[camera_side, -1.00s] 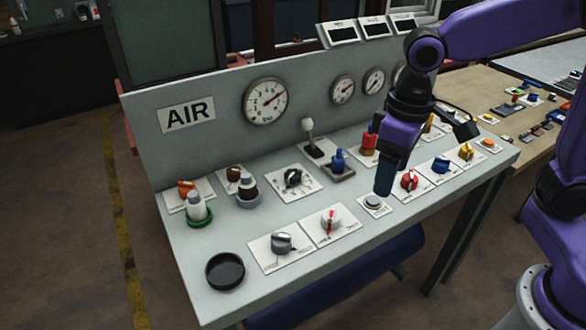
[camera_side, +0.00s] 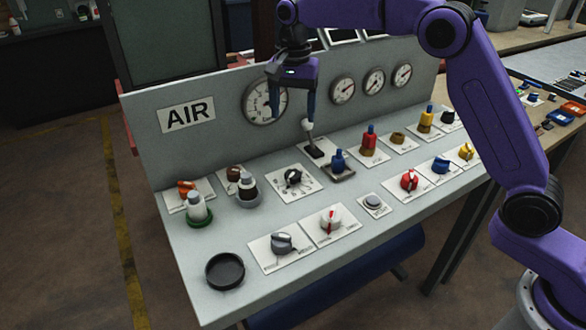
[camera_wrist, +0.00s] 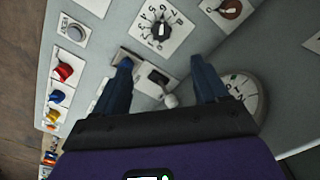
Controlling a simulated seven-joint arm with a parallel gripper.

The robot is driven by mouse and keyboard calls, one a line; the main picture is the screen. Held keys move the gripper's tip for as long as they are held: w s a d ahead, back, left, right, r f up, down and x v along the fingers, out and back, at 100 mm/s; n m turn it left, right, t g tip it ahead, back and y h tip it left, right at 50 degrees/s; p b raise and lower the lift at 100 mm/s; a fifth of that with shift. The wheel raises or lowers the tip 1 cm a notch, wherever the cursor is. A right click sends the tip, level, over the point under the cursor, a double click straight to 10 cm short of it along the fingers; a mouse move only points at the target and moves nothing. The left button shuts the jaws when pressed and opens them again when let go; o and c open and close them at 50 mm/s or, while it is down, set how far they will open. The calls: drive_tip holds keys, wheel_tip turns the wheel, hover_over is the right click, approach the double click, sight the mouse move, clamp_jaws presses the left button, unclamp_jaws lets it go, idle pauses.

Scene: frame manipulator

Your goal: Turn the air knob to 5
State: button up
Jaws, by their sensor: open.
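A black knob (camera_side: 293,177) sits on a white plate with numbers around it, on the grey panel. It also shows at the top of the wrist view (camera_wrist: 160,30). The number it points to is too small to read surely. The AIR sign (camera_side: 187,114) is on the upright back board, left of a large round gauge (camera_side: 256,104). My gripper (camera_side: 291,112) is open and empty, above the panel in front of that gauge. In the wrist view its two fingers (camera_wrist: 161,64) are spread, with the numbered knob beyond their tips.
A lever with a white ball (camera_side: 307,125) stands close under my gripper; in the wrist view its ball (camera_wrist: 170,101) shows between the fingers. A blue knob (camera_side: 338,161), a red knob (camera_side: 369,137) and several other controls crowd the panel. A black round dish (camera_side: 225,270) is front left.

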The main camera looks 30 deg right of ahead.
sight(293, 173)
drive_tip(key=f, duration=1.7)
drive_tip(key=shift+w+d+f, duration=0.1)
drive_tip(key=shift+w+f, duration=0.15)
drive_tip(key=c, duration=1.1)
